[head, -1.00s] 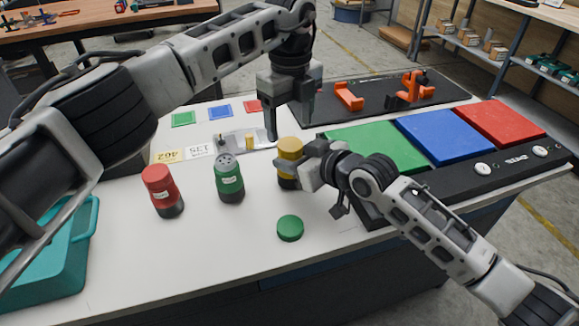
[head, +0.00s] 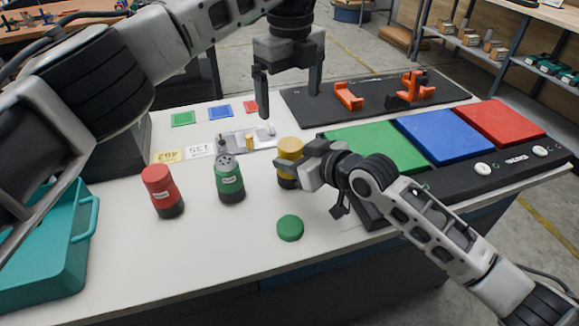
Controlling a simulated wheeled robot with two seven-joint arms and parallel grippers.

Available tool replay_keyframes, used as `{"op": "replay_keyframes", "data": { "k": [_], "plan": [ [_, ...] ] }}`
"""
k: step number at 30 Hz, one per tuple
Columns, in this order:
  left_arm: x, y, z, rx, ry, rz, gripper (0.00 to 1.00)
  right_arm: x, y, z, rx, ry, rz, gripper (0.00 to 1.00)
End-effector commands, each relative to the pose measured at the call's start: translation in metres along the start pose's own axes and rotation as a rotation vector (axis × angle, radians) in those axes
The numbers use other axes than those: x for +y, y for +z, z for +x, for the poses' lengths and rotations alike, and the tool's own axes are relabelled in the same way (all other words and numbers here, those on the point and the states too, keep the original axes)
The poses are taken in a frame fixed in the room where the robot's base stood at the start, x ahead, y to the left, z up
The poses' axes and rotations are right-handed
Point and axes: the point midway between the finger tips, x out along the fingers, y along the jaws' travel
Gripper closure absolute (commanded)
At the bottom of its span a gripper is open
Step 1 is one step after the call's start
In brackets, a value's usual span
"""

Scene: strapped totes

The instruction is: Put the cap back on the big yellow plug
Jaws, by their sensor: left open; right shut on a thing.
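The big yellow plug (head: 290,149) stands upright on the white table, its dark lower part partly hidden by my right gripper. Its top looks smooth and yellow, with no holes showing, like a cap seated on it. My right gripper (head: 294,172) is shut on the plug's lower body from the right. My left gripper (head: 288,88) is open and empty, pointing down above and behind the plug, clear of it. A green plug (head: 230,178) stands to the left with a holed top. A loose green cap (head: 290,228) lies in front.
A red plug (head: 161,190) stands further left. A small yellow piece (head: 250,141) sits on a grey plate behind. A teal bin (head: 45,255) is at left. Green, blue and red pads (head: 445,137) lie at right; orange holders (head: 348,97) are behind.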

Motion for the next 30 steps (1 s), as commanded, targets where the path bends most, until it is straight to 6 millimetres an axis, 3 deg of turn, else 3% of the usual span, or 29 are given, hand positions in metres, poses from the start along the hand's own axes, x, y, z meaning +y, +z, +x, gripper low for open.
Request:
{"op": "replay_keyframes", "data": {
  "k": [3,9,22,23,24,25,30],
  "plan": [
    [-0.001,0.0,-0.027,-0.002,-0.002,-0.002,0.06,0.0,0.0,0.0,-0.001,0.0,0.0,1.0],
    [-0.001,-0.001,-0.057,-0.001,-0.001,-0.001,0.06,0.0,0.001,0.0,-0.001,0.0,0.0,1.0],
    [0.0,0.0,-0.066,0.0,0.001,0.0,0.06,0.0,0.0,0.0,-0.001,0.0,0.0,1.0],
    [0.0,0.0,-0.066,0.0,0.001,0.0,0.06,0.0,0.0,0.0,-0.001,0.0,0.0,0.46],
    [0.0,0.0,-0.065,0.0,0.001,0.0,0.06,0.0,0.0,0.0,-0.001,0.0,0.0,0.35],
    [0.0,0.0,-0.065,0.0,0.001,0.0,0.06,0.0,0.0,0.0,-0.001,0.0,0.0,0.29],
    [0.0,0.0,-0.065,0.0,0.001,0.0,0.06,0.0,0.0,0.0,-0.001,0.0,0.0,0.29]
  ]
}}
